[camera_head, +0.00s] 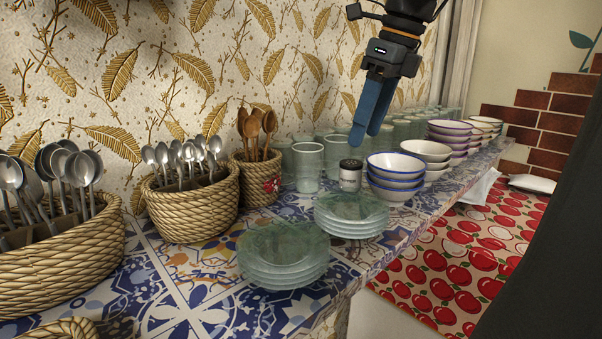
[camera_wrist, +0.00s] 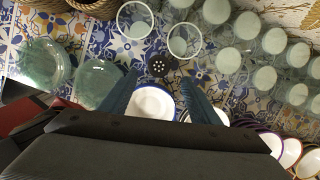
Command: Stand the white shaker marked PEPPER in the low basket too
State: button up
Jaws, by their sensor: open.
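A small white shaker (camera_head: 350,182) with a dark lid stands upright on the tiled counter, between the glasses and the bowls; its label is too small to read. In the wrist view its holed dark lid (camera_wrist: 162,65) shows from above, just beyond the fingertips and between their lines. My gripper (camera_head: 371,135) is open and empty, above the shaker and bowls with its blue fingers pointing down. In the wrist view the two fingers (camera_wrist: 164,85) are spread apart. A low woven basket rim (camera_head: 70,329) shows at the bottom left, mostly cut off by the frame.
Stacked blue-rimmed bowls (camera_head: 395,178) stand close right of the shaker. Green glasses (camera_head: 309,167) crowd behind and left of it. Green plate stacks (camera_head: 284,255) stand in front. Taller baskets with spoons (camera_head: 192,210) line the left side. The counter's front edge drops to a red-patterned floor (camera_head: 440,270).

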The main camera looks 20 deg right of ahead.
aim_at(353, 163)
jog(key=shift+x, duration=1.4)
jog(key=shift+p+x, duration=0.85)
jog(key=shift+x, duration=1.65)
jog(key=shift+a, duration=0.15)
jog(key=c, duration=1.2)
jog(key=shift+c, duration=0.2)
jog(key=shift+r, duration=0.15)
